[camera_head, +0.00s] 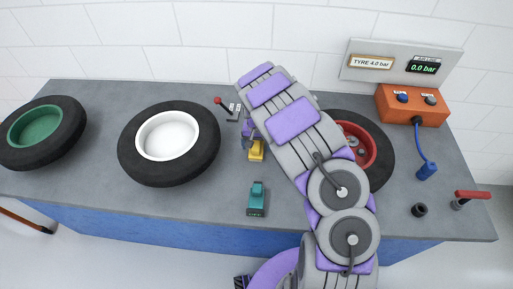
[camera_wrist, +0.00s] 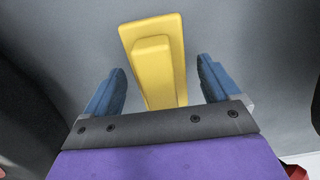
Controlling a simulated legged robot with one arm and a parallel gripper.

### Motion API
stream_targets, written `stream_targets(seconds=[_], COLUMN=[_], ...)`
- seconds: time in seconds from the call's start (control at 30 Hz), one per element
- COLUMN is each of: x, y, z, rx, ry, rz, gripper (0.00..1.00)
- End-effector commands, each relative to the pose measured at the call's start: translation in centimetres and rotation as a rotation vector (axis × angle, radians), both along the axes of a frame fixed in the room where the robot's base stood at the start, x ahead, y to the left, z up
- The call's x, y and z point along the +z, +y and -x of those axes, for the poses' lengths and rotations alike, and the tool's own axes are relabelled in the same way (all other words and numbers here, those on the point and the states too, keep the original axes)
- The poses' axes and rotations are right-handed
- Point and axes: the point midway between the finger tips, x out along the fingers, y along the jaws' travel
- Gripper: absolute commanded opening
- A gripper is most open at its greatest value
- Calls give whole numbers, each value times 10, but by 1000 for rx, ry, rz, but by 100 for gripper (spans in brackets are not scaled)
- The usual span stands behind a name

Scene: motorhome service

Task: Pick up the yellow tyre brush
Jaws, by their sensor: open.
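The yellow tyre brush (camera_head: 257,152) lies on the grey bench top, near the middle. In the wrist view the yellow tyre brush (camera_wrist: 155,50) shows as a yellow slab with a raised block on it. My gripper (camera_wrist: 161,80) is open, with one blue finger on each side of the brush and a visible gap to both. In the head view my arm comes from the front right and my gripper (camera_head: 247,136) is just behind the brush, partly hidden by the arm. I cannot tell its exact height above the bench.
A teal brush (camera_head: 257,199) lies nearer the front edge. A white-hubbed tyre (camera_head: 135,162) is on the left, a green-hubbed one (camera_head: 72,143) farther left. A red-hubbed tyre (camera_head: 381,160) is partly behind my arm. A red-knobbed lever (camera_head: 222,104) stands behind the brush.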

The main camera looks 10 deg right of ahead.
Motion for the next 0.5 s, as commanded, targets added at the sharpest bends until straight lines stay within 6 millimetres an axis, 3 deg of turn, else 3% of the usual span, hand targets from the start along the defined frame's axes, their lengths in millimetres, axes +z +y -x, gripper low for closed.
stream_targets(seconds=[0.07, 0.5], x=[0, 0], y=[0, 0], z=[0, 0], rx=[0, 1], ry=[0, 1], rz=[0, 0], gripper=[86, 44])
